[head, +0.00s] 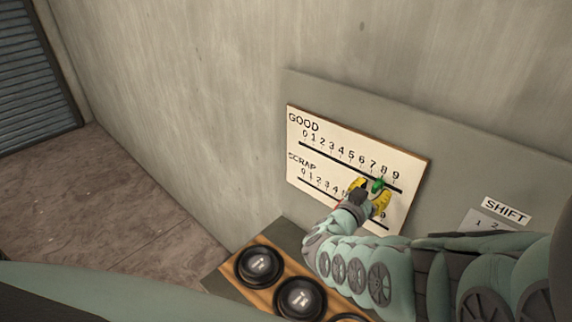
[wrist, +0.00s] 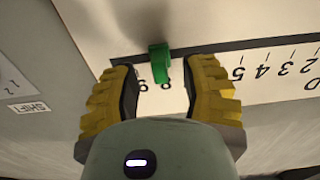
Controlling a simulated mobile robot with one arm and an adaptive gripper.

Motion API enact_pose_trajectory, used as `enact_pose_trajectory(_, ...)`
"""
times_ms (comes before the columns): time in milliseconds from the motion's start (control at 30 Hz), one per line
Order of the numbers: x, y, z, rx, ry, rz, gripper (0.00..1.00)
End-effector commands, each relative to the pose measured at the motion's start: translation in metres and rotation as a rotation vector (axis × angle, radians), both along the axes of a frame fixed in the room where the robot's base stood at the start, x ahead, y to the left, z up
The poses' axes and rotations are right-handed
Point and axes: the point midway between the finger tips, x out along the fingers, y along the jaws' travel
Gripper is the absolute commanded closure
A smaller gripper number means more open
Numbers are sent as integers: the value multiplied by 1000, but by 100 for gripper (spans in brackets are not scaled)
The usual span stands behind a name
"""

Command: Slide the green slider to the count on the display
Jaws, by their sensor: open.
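The green slider (head: 377,186) sits on the upper rail of the white counter board (head: 306,175), in the row labelled GOOD, towards its high end near 8. In the wrist view the green slider (wrist: 160,62) stands on the dark rail beside the upside-down 8 and 9. My gripper (head: 370,191) is open, its yellow fingers on either side of the slider. In the wrist view my gripper (wrist: 163,66) shows a gap between each finger and the slider. Part of the SCRAP row is hidden behind my gripper. No count display shows.
A SHIFT label (head: 507,211) with a numbered panel is on the grey backboard (head: 460,165) at the right. Black round knobs (head: 259,266) stand on a wooden strip below the board. Open floor (head: 110,210) lies to the left.

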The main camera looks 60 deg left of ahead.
Motion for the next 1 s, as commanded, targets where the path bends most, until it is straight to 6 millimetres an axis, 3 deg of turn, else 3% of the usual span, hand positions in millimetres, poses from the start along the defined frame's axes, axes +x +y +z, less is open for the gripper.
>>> enact_pose_trajectory(200,15,6,-1,0,1,4,56)
enact_pose_trajectory(533,17,6,0,-1,1,4,53)
enact_pose_trajectory(1000,18,5,0,0,0,2,100)
